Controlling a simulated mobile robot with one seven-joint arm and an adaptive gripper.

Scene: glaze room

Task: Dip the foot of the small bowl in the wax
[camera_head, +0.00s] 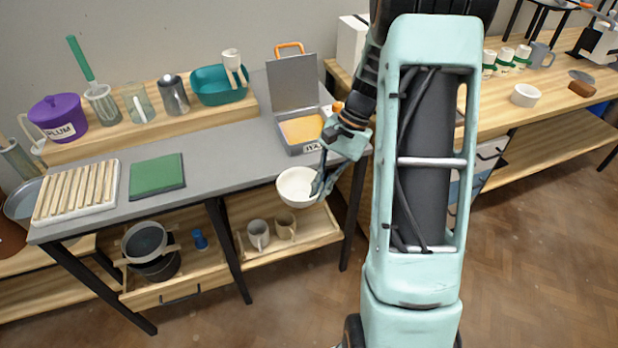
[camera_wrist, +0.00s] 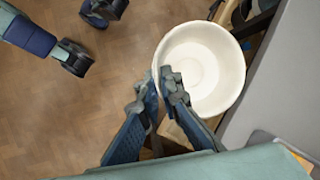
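The small white bowl (camera_head: 293,186) hangs in the air just past the front edge of the grey table. It is roughly upright, with its opening up. My gripper (camera_head: 319,186) is at its right side. In the wrist view my gripper (camera_wrist: 161,84) is shut on the rim of the bowl (camera_wrist: 208,66), one finger inside and one outside. The wax (camera_head: 302,129) is a yellow-orange slab in a grey pan (camera_head: 296,147) with its lid (camera_head: 292,82) raised, behind the bowl. The bowl's foot is hidden.
A green pad (camera_head: 156,173) and a slatted rack (camera_head: 76,191) lie on the grey table (camera_head: 222,165). A shelf behind holds a purple pot (camera_head: 58,117), jars and a teal basin (camera_head: 219,85). Mugs (camera_head: 259,234) sit below the table. The tabletop left of the pan is clear.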

